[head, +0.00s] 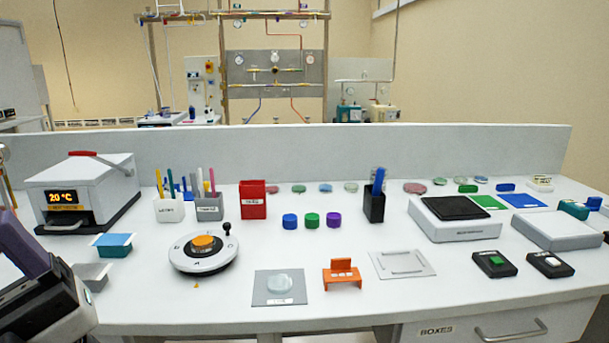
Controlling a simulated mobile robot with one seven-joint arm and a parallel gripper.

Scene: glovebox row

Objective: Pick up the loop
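I cannot single out the loop for certain. Thin coloured sticks stand upright in a white cup (169,210) and a grey cup (209,209) at the left middle of the bench, and a loop may be among them. The cup labels are too small to read surely. A black holder (374,207) right of centre has blue pieces (378,181) sticking up from it. Dark parts at the lower left edge look like my own arm. No gripper fingertips show.
A white heater box (85,190) reading 20 °C stands at the left. A round device with an orange top (203,252), a red box (253,199), several coloured caps, an orange stand (342,275) and a scale (455,222) occupy the bench (330,313). Its front strip is mostly clear.

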